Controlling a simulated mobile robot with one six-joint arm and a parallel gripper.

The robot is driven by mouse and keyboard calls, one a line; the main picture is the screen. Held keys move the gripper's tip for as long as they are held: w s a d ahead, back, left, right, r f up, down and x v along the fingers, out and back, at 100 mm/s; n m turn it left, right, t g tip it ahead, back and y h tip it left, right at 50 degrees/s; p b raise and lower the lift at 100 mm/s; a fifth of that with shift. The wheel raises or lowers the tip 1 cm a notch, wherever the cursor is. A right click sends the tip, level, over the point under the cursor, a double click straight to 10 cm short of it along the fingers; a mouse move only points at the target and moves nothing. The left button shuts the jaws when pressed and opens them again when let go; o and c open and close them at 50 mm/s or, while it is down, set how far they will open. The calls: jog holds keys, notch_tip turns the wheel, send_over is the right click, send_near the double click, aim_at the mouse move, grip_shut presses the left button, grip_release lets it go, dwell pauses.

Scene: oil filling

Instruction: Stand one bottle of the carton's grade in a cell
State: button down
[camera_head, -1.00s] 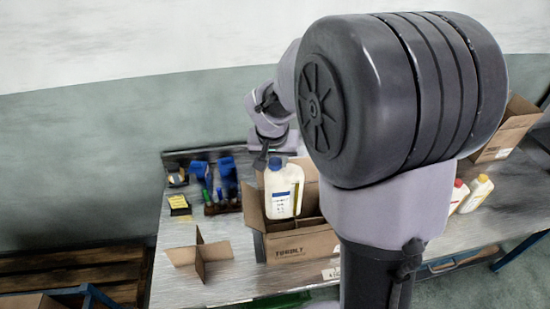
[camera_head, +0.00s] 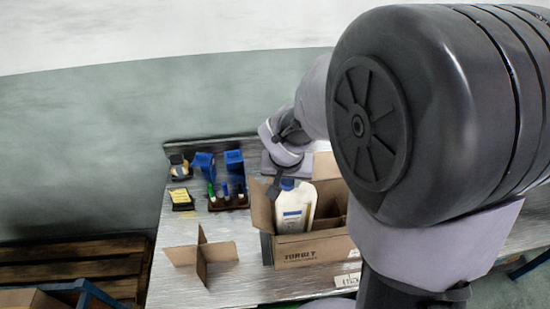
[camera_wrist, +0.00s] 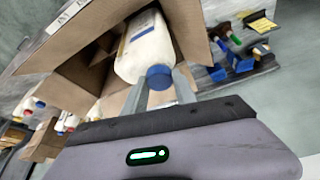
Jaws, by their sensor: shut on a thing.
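A white bottle with a blue cap and a blue-marked label (camera_head: 296,212) is inside the left part of the open cardboard carton (camera_head: 312,252). Its lower part is hidden behind the carton's front wall, and it leans slightly. My gripper (camera_head: 278,186) is at its cap, partly hidden by the bottle. In the wrist view my gripper (camera_wrist: 160,84) has its fingers on both sides of the blue cap, shut on the bottle (camera_wrist: 148,46). The carton's walls (camera_wrist: 195,35) surround the bottle there. I cannot tell whether its base touches the carton floor.
A cardboard cross divider (camera_head: 201,256) stands on the table left of the carton. Blue holders (camera_head: 234,165) and yellow notes (camera_head: 181,198) are behind it. Several other bottles (camera_wrist: 62,124) show at the wrist view's left. My arm hides the table's right side.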

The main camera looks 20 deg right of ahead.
notch_tip(320, 180, down, 17)
jog(key=b, duration=1.6)
jog(key=shift+s+r, duration=0.1)
jog(key=shift+r, duration=0.05)
jog(key=shift+f+b, duration=1.7)
jog(key=shift+b, duration=0.4)
jog(key=c, duration=0.9)
grip_release()
jog(key=shift+s, duration=0.1)
